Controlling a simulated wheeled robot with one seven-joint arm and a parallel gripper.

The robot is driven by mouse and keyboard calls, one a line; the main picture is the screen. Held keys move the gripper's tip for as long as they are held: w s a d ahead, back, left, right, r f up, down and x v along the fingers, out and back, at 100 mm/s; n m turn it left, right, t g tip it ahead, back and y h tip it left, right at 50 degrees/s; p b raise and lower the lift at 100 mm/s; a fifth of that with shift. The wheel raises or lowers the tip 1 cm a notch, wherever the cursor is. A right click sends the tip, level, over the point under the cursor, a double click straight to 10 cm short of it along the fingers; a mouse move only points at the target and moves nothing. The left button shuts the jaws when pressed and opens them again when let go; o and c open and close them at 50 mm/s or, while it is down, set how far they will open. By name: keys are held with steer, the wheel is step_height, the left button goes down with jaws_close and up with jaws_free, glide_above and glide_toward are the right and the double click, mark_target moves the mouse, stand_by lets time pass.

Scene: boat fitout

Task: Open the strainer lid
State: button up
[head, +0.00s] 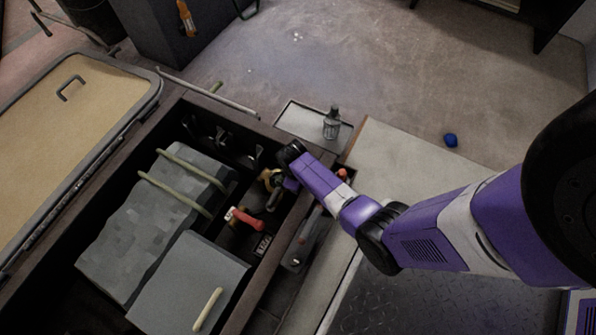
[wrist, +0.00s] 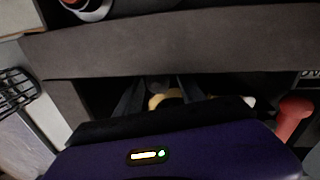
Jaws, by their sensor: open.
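A brass-coloured rounded part (head: 267,177), seemingly the strainer with its lid, sits in the dark open bilge compartment. My gripper (head: 276,188) reaches down into the compartment beside it and partly covers it. In the wrist view my gripper (wrist: 162,88) has its two dark fingers apart, with the brass part (wrist: 172,98) showing between and beyond them. I cannot tell whether a finger touches it. The lid's outline is mostly hidden by my wrist and fingers, so its angle cannot be told.
A red-handled valve (head: 243,217) stands close by, also in the wrist view (wrist: 293,117). A dark beam (wrist: 180,40) runs close past my fingers. A large grey strapped block (head: 150,215) and a grey box (head: 190,285) fill the compartment's left. A bottle (head: 332,124) stands on a tray (head: 292,122).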

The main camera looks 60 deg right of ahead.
steer(key=shift+f, duration=0.1)
jaws_close()
stand_by(1.4)
